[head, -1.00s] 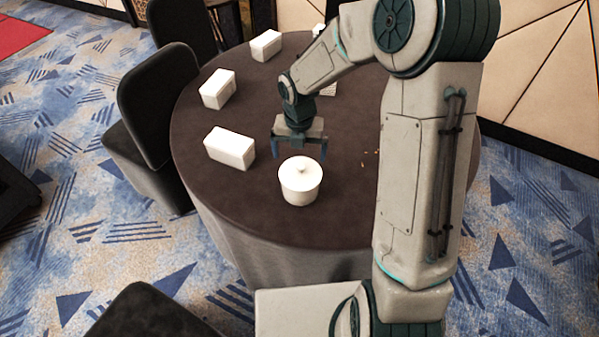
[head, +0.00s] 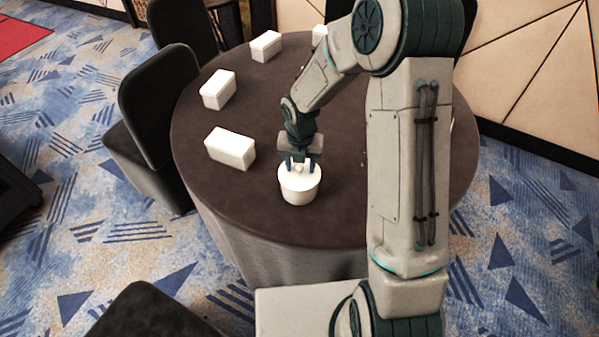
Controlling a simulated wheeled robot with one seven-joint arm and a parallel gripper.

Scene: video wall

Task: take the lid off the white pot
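The white pot (head: 298,190) stands upright near the front edge of the round dark table. Its white lid (head: 289,176) sits on top, with a small knob (head: 299,169) in the middle. My gripper (head: 300,167) is right above the lid and points down. Its two fingers are apart, one on each side of the knob. Whether the fingers touch the knob or the lid is too small to tell.
Several white boxes stand along the left side of the dark table (head: 240,195), the nearest box (head: 230,149) left of the pot. Dark chairs (head: 150,110) stand around the table. The tabletop in front of the pot is clear.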

